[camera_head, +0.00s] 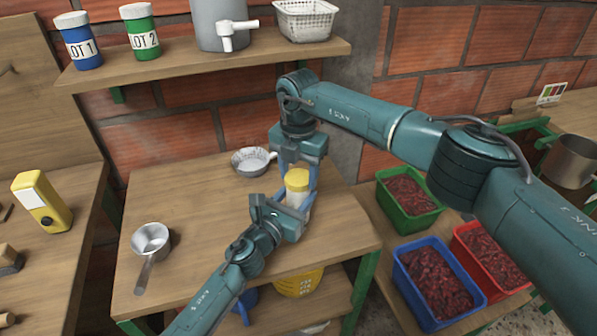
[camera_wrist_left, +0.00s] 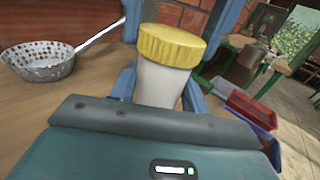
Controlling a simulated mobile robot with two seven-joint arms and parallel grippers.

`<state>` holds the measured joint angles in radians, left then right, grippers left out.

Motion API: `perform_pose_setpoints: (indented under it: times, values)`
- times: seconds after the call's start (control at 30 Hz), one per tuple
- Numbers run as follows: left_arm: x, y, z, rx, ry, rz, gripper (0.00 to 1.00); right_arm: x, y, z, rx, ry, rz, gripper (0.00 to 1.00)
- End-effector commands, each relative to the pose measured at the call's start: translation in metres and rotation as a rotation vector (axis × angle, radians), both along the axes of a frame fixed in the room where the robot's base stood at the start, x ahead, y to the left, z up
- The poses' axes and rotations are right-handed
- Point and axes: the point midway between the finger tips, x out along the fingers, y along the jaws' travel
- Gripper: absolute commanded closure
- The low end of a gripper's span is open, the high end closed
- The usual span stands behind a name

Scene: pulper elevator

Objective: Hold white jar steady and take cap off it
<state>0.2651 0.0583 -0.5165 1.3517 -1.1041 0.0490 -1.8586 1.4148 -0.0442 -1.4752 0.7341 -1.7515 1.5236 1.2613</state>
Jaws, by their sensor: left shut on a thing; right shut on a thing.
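The white jar (camera_head: 297,198) stands upright on the wooden table, with its yellow cap (camera_head: 297,179) on top. In the left wrist view the white body (camera_wrist_left: 160,84) and the ribbed yellow cap (camera_wrist_left: 171,45) are close up. My left gripper (camera_head: 294,209) comes in low from the front left and is shut on the jar's body. My right gripper (camera_head: 298,177) reaches down from above and behind, its fingers either side of the cap, shut on it. The lower part of the jar is hidden by my left gripper.
A strainer pan (camera_head: 253,161) lies just behind left of the jar. A metal scoop (camera_head: 150,240) lies at the table's left. Crates of red cherries (camera_head: 407,205) stand to the right below. A shelf (camera_head: 200,62) with lot jars is above. The table's middle left is clear.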

Motion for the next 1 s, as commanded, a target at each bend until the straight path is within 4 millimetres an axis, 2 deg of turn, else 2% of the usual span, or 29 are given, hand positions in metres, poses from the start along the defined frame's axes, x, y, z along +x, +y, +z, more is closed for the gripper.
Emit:
perform_pose_setpoints:
  times: [1.0]
  values:
    - [-0.0001, 0.0002, -0.0007, 0.001, 0.001, 0.000, 1.00, -0.0002, 0.0002, 0.0016, -0.001, 0.001, 2.260, 0.75]
